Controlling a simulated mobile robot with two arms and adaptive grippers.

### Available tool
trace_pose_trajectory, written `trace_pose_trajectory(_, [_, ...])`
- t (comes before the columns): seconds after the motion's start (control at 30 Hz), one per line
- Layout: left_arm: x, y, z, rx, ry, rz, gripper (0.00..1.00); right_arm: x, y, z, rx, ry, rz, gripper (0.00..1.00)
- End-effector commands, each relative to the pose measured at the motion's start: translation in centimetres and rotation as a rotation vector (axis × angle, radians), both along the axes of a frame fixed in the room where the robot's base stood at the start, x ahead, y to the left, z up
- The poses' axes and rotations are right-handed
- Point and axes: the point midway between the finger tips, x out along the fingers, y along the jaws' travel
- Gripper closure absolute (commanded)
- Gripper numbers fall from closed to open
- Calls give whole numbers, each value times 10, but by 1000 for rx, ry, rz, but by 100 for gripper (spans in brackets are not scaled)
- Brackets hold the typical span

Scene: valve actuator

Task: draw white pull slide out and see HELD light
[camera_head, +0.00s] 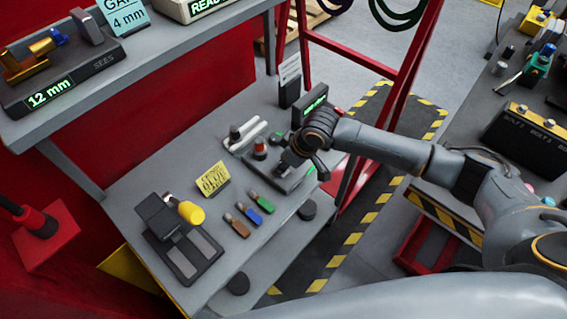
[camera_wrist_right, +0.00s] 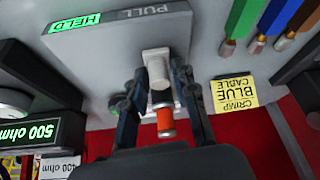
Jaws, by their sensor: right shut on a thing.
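The white pull slide (camera_wrist_right: 156,70) is in the right wrist view, below a dark strip marked PULL (camera_wrist_right: 150,11). My right gripper (camera_wrist_right: 160,88) has one finger on each side of it and is shut on it. The HELD light (camera_wrist_right: 75,23) glows green at the upper left of the same grey unit (camera_wrist_right: 205,50). In the head view my right gripper (camera_head: 300,152) is over the unit on the bench and hides the slide. My left gripper is not in view.
An orange cylinder (camera_wrist_right: 165,122) stands close beyond the fingers. A lit 500 ohm display (camera_wrist_right: 35,132) and a yellow crimp note (camera_wrist_right: 234,92) flank the gripper. Blue, green and brown connectors (camera_head: 249,208) lie on the bench. A red frame post (camera_head: 415,70) stands behind my right arm.

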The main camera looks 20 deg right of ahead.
Motion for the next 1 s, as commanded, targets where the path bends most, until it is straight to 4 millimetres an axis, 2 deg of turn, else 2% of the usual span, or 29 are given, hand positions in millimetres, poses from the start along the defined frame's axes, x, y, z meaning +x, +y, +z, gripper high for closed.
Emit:
trace_pose_trajectory(0.6, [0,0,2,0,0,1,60,18,14,-2,-1,5,1,97])
trace_pose_trajectory(0.9, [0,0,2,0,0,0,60,20,14,-2,-1,5,1,97])
trace_pose_trajectory(0.93, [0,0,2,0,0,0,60,19,14,-2,-1,5,1,68])
trace_pose_trajectory(1.0, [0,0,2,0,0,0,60,19,14,-2,-1,5,1,54])
